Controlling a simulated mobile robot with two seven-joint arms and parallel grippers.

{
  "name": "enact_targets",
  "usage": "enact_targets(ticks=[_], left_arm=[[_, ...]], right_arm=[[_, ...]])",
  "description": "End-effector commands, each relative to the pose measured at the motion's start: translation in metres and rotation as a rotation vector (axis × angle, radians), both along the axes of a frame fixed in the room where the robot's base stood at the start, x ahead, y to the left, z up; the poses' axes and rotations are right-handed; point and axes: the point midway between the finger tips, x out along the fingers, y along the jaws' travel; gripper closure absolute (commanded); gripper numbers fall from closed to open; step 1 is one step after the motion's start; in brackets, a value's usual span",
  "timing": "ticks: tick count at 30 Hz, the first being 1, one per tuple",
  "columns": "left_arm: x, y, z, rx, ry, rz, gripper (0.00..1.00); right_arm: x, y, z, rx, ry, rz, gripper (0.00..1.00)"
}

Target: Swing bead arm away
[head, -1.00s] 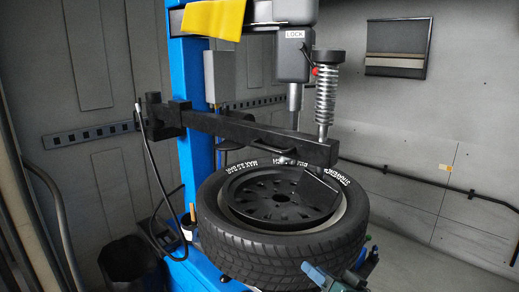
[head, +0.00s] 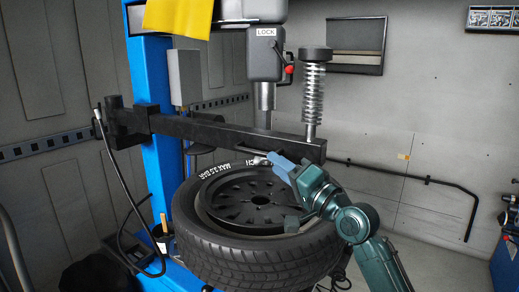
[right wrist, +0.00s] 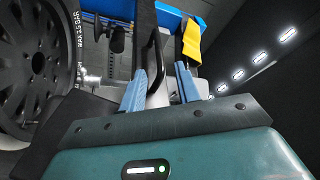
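The black bead arm (head: 225,132) runs level from the blue column (head: 160,110) out over the tyre (head: 255,262), with a coil spring post (head: 315,92) at its free end. My right gripper (head: 272,159) reaches in from the lower right, its blue fingers just under the arm's free end. In the right wrist view the fingers (right wrist: 160,72) stand apart, one on each side of a dark looped handle (right wrist: 155,50). Whether they touch the handle I cannot tell. The wheel rim (head: 250,200) lies flat inside the tyre. My left gripper is not in view.
A grey head marked LOCK (head: 264,55) and its vertical shaft (head: 264,100) stand above the wheel. A yellow cloth (head: 180,18) hangs on top. A black hose (head: 112,190) loops at the left. The floor at the right is open, up to a blue cabinet (head: 507,245).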

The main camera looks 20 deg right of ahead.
Motion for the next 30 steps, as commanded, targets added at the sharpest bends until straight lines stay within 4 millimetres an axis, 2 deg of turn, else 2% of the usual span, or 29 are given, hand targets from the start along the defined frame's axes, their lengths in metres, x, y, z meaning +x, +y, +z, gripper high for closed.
enact_targets(ticks=[1, 6, 12, 23, 30], left_arm=[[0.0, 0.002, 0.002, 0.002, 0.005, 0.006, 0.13], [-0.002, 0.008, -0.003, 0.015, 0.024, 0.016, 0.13], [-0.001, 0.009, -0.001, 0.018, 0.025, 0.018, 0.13], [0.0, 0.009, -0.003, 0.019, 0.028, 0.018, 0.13], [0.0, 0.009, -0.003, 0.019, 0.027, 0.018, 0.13]], right_arm=[[0.011, 0.004, 0.005, 0.004, 0.0, 0.001, 0.67], [0.039, 0.017, 0.011, 0.001, 0.0, 0.0, 0.67], [0.058, 0.025, 0.014, 0.0, 0.0, -0.001, 0.67], [0.063, 0.027, 0.014, -0.001, 0.0, -0.001, 0.67], [0.063, 0.026, 0.014, -0.001, 0.0, -0.001, 0.86]])
